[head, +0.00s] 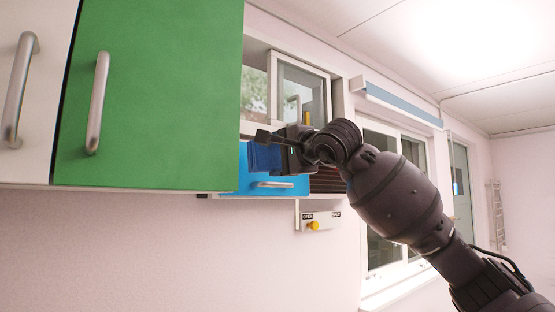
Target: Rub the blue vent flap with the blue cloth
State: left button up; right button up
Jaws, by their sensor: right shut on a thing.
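The blue vent flap appears to be the bright blue panel (290,187) with a silver handle, beside dark slats at the middle of the head view. My right gripper (268,146) is in front of its upper part, its arm coming in from the lower right. It is shut on the darker blue cloth (263,158), which overlaps the panel's upper left part in the picture. I cannot tell whether the cloth touches the panel. The gripper and cloth hide part of the panel. My left gripper is not in view.
A green cabinet door (150,95) with a metal handle stands close at the left, beside a white one (35,90). A window pane (300,90) is behind my right gripper. A box with a yellow knob (313,225) is below the slats. A blue-fronted strip (400,103) runs above another window.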

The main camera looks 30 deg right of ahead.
jog(key=shift+w+r, duration=0.15)
jog(key=shift+w, duration=0.3)
jog(key=shift+w+a+p, duration=0.15)
jog(key=shift+w+p, duration=0.3)
jog(key=shift+w, duration=0.8)
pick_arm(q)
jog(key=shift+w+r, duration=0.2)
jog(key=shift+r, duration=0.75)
pick_arm(e)
jog(key=shift+w, duration=1)
pick_arm(q)
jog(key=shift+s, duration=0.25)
jog(key=shift+p, duration=0.35)
pick_arm(e)
jog(key=shift+w, duration=0.35)
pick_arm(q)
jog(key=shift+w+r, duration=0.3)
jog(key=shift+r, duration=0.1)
pick_arm(e)
jog(key=shift+w+a, duration=0.1)
jog(key=shift+w, duration=0.45)
